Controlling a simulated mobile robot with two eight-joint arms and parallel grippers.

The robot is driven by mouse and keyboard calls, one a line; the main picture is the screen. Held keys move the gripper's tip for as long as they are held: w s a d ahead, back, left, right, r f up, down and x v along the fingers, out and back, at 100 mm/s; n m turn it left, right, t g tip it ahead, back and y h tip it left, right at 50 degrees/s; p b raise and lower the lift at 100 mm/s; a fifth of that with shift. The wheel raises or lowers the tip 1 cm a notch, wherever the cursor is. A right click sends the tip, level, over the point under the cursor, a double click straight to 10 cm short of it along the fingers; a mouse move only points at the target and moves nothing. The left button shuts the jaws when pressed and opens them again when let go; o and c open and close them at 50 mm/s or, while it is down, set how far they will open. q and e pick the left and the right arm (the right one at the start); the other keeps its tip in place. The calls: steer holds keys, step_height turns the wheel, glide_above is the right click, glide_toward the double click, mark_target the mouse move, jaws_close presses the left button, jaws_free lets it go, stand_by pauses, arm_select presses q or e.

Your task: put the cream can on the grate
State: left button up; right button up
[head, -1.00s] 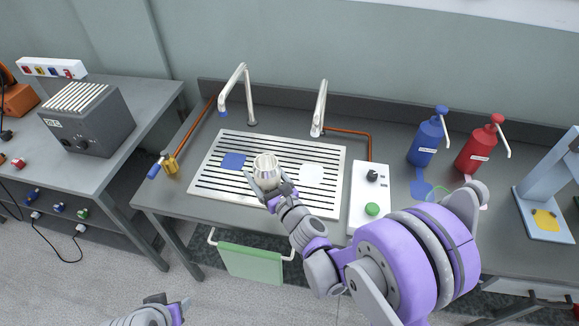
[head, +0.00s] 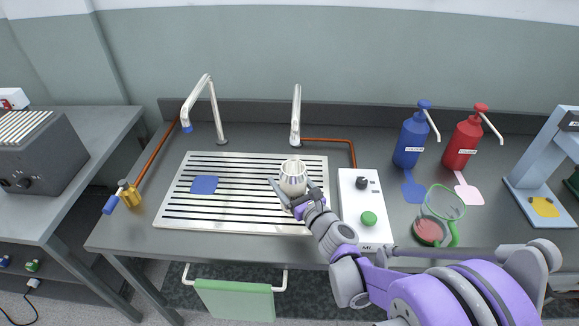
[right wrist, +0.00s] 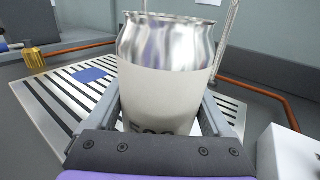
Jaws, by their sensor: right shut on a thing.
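The cream can (head: 293,177), pale with a bare metal top, is held upright in my right gripper (head: 292,194). In the right wrist view the can (right wrist: 165,85) fills the space between the two fingers (right wrist: 165,115), which are shut on it. The slatted grate (head: 232,222) lies flat on the bench, and the can is over its right part. I cannot tell whether the can's base touches the slats. A blue square (head: 204,185) marks the grate's left part; the white patch at its right is hidden behind the can and gripper. My left gripper is out of view.
Two taps (head: 212,108) (head: 296,115) stand behind the grate. A white control box (head: 366,228) with a green button is close on its right. Blue (head: 411,138) and red (head: 463,142) pump bottles stand further right. A brass valve (head: 130,194) is at the left.

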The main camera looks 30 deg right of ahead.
steer(key=w+d, duration=0.1)
steer(key=w, duration=0.1)
steer(key=w+d, duration=0.1)
steer(key=shift+w+d, duration=0.15)
steer(key=shift+w, duration=0.2)
steer(key=w, duration=0.1)
steer(key=w+d, duration=0.1)
steer(key=shift+w+d, duration=0.3)
steer(key=shift+w+d+f, duration=0.2)
steer(key=shift+w+f, duration=0.2)
steer(key=shift+f, duration=0.3)
steer(key=shift+s, duration=0.1)
steer(key=shift+f+b, duration=0.1)
steer(key=shift+b, duration=0.2)
steer(key=shift+f, duration=0.15)
steer(key=o, duration=1.3)
